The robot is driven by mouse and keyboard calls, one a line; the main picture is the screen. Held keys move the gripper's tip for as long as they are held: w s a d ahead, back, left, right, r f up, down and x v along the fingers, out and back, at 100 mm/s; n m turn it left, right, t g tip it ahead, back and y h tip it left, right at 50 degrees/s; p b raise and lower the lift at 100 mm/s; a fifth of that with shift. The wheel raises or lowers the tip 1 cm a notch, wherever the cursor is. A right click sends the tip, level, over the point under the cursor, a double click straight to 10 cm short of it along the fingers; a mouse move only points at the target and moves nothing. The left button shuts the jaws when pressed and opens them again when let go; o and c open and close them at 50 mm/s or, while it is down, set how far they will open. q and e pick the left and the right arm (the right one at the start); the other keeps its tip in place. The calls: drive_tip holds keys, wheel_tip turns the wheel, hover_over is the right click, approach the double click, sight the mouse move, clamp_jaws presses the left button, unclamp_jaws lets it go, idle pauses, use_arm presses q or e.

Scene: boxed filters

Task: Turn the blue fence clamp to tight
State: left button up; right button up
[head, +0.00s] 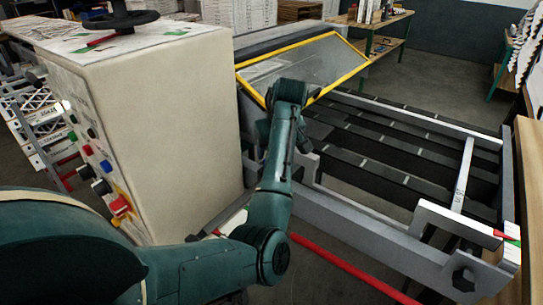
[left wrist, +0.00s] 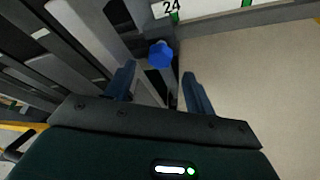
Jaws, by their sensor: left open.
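The blue fence clamp (left wrist: 160,53) shows in the left wrist view as a blue faceted knob near the top middle, by a grey metal rail. My left gripper (left wrist: 158,72) is open, with one finger on each side of the view below the clamp. The clamp appears beyond the fingertips and roughly between them; I cannot tell whether they touch. In the head view my left arm (head: 270,215) reaches up beside the machine, and its wrist hides the fingers and clamp. My right gripper is in neither view.
A beige control cabinet (head: 165,110) with buttons stands close left of the arm. A yellow-framed clear guard (head: 305,65) is behind the wrist. A slatted machine bed (head: 390,160) lies to the right, with a black knob (head: 463,280) at its near corner. A white label marked 24 (left wrist: 168,8) is above the clamp.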

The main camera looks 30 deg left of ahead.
use_arm(q)
drive_tip(key=shift+x, duration=2.35)
drive_tip(key=shift+r, duration=0.1)
drive_tip(key=c, duration=1)
drive_tip(key=shift+o, duration=0.2)
